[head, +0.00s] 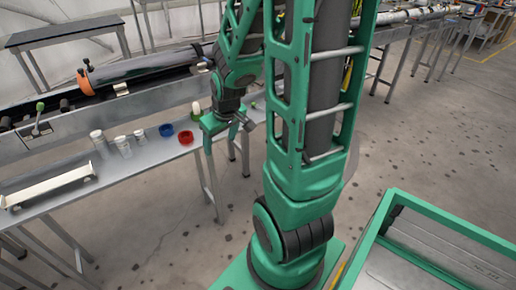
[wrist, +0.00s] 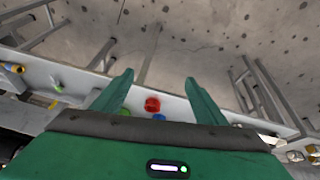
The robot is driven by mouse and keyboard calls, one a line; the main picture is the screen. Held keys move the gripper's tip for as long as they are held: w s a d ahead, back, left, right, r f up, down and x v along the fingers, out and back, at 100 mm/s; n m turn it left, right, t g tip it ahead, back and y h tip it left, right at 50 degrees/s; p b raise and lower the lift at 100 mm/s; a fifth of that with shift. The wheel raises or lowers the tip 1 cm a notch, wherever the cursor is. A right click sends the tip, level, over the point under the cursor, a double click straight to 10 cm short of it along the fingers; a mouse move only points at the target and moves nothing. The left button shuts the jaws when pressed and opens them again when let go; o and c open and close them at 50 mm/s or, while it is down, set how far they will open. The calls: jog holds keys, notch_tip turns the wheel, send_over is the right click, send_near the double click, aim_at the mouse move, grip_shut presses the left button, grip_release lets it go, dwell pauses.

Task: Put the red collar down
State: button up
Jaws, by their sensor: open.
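The red collar (head: 186,138) lies on the metal bench, near its front edge, to the left of my gripper (head: 228,138). It is a short ring and looks flat on the bench top. In the wrist view the red collar (wrist: 152,104) shows between my two green fingers, beyond them and apart from them. My gripper (wrist: 160,76) is open, with nothing between the fingers. A blue collar (head: 166,130) lies just left of the red one. It shows partly in the wrist view (wrist: 159,117), cut off by my gripper body.
White cups (head: 122,146) stand left of the collars on the bench (head: 150,154). A white-topped green piece (head: 196,108) stands behind my gripper. A long tube (head: 150,66) lies on a rail behind. A green-framed cart (head: 440,232) is at right; floor between is clear.

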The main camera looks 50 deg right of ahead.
jog(key=s+a+r+m+g, duration=0.1)
jog(key=s+r, duration=0.2)
jog(key=s, duration=0.3)
jog(key=s+a+r+m+g+y, duration=0.1)
jog(key=s+r+m, duration=0.1)
jog(key=s, duration=0.4)
jog(key=s+a+r+m+g, duration=0.1)
jog(key=s+r+m+g, duration=0.1)
jog(key=s+r, duration=0.2)
jog(key=s, duration=0.3)
jog(key=shift+a+r, duration=0.2)
jog(key=shift+r, duration=0.05)
